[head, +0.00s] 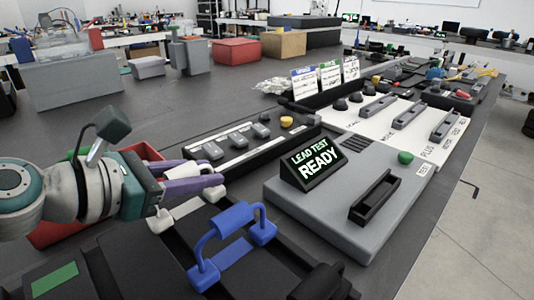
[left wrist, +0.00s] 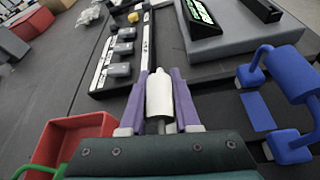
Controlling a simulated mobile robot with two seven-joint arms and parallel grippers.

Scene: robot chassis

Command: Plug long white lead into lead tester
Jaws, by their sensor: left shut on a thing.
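The white lead (head: 188,212) lies low beside the blue lead in the head view. My left gripper (head: 205,186), with purple fingers, is over it. In the left wrist view the white lead's bar (left wrist: 159,97) sits between the two fingers, which are shut on it. The lead's lower parts are partly hidden by the gripper. The lead tester (head: 290,205) is a grey box to the right, with a screen (head: 315,163) reading "LEAD TEST READY", a green button (head: 405,157) and a long black socket (head: 377,197). My right gripper is not in view.
A blue lead (head: 235,237) stands just right of the white one, in front of the tester. A black lead-like piece (head: 325,283) is at the bottom edge. A black strip with grey blocks (head: 240,138) lies behind. A red bin (left wrist: 75,138) is left of the gripper.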

